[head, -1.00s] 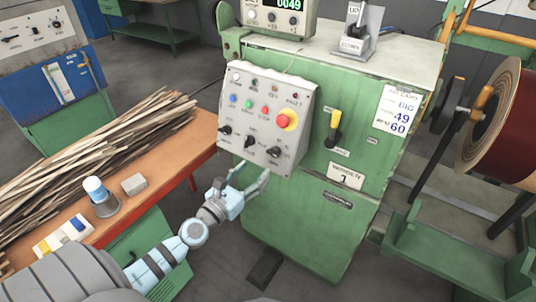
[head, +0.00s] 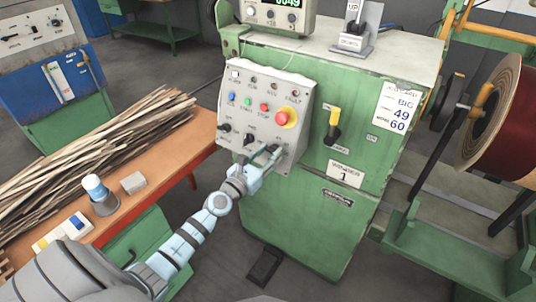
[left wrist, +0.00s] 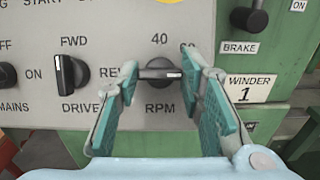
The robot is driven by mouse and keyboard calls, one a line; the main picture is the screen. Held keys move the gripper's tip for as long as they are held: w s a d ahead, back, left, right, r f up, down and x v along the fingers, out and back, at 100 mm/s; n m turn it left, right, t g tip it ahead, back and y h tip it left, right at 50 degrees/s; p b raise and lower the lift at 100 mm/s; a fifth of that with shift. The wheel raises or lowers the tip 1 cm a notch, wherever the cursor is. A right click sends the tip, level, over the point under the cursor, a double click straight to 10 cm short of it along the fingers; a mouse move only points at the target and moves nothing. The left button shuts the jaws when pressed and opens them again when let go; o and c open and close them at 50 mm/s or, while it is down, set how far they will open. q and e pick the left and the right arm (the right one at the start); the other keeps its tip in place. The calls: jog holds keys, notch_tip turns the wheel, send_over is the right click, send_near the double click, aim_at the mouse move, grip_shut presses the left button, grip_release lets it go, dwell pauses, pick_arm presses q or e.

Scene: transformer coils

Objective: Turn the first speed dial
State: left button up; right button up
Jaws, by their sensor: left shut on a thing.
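The speed dial (left wrist: 160,73) is a dark knob marked RPM on the grey control panel (head: 262,82), the rightmost knob of the bottom row. My left gripper (head: 263,159) is at this knob, its fingers reaching up from below. In the left wrist view my left gripper (left wrist: 160,70) has one finger at each side of the knob and is shut on it. The knob's bar lies level, with its white mark to the right, below the numbers 40 and 60. My right gripper is not in view.
The DRIVE knob (left wrist: 68,74) is close to the left finger. Above are coloured buttons and a red emergency stop (head: 287,117). A bench (head: 130,205) with wooden strips stands at left.

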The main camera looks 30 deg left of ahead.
pick_arm(q)
jog(key=n+y+p, duration=0.1)
jog(key=n, duration=0.1)
jog(key=n+y+p, duration=0.1)
jog(key=n+p, duration=0.1)
jog(key=n, duration=0.1)
jog(key=shift+d+r+y, duration=0.1)
jog(key=shift+r+y, duration=0.05)
jog(key=shift+y, duration=0.15)
jog(key=n+g+y+p, duration=0.1)
jog(key=n+p, duration=0.1)
jog(key=n, duration=0.2)
jog(key=shift+d+n+g+y+p, duration=0.1)
jog(key=shift+n+g+y+p, duration=0.25)
jog(key=shift+n+p, duration=0.45)
jog(key=shift+n+y, duration=0.25)
jog(key=shift+n, duration=0.15)
jog(key=o, duration=1.2)
jog(key=shift+c, duration=0.2)
